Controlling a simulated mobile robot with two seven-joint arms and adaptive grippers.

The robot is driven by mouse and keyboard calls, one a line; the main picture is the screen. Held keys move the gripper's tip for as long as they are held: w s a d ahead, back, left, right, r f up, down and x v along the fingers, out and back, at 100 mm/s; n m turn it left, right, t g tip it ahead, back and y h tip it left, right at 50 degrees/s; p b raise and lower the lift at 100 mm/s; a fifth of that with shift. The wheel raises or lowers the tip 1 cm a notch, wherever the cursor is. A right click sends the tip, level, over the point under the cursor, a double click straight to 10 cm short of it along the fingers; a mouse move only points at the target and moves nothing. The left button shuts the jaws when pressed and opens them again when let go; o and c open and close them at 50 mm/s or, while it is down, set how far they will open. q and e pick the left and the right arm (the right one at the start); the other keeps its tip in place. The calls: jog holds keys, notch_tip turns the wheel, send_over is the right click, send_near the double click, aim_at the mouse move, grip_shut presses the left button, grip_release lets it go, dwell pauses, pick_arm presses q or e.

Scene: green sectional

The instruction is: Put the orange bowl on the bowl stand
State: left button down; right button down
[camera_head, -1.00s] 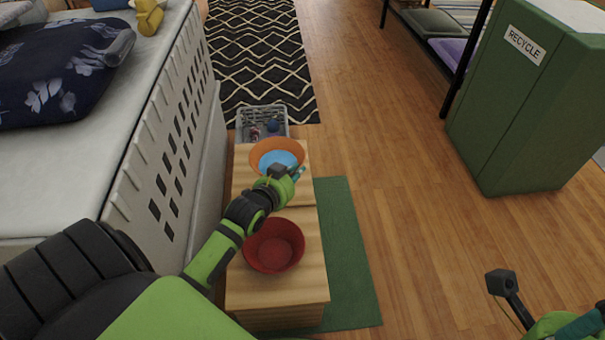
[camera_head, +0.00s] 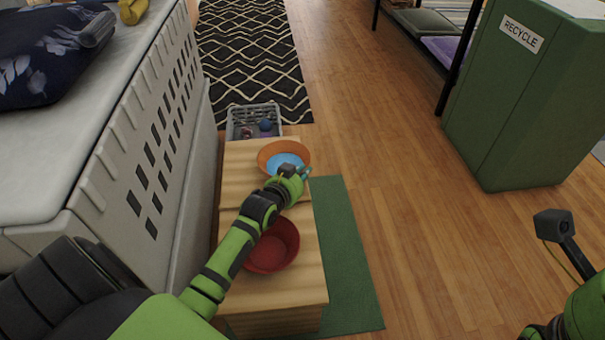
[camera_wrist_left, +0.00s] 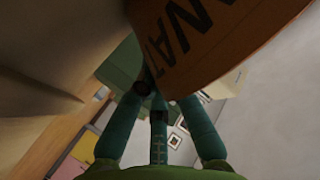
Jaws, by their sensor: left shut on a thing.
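The orange bowl (camera_head: 266,157), with a light blue inside, shows at the far end of the wooden stand (camera_head: 292,291). Its right rim reaches slightly past the stand's right edge in the picture; its height above the top is hard to judge. My left gripper (camera_head: 304,172) is shut on the bowl's near right rim. In the left wrist view, the bowl's orange side with dark letters (camera_wrist_left: 215,40) fills the upper part, against the gripper's green fingers (camera_wrist_left: 148,90). I cannot tell whether the wooden stand is the bowl stand. My right gripper's fingers are out of view.
A red bowl (camera_head: 272,250) sits on the stand's near part, partly behind my left arm. A grey crate (camera_head: 240,125) stands beyond the far end. The floor between is open.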

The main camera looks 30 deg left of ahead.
pick_arm(q)
jog(key=c, duration=1.4)
grip_release()
jog(key=shift+f, duration=0.15)
jog(key=shift+o, duration=0.2)
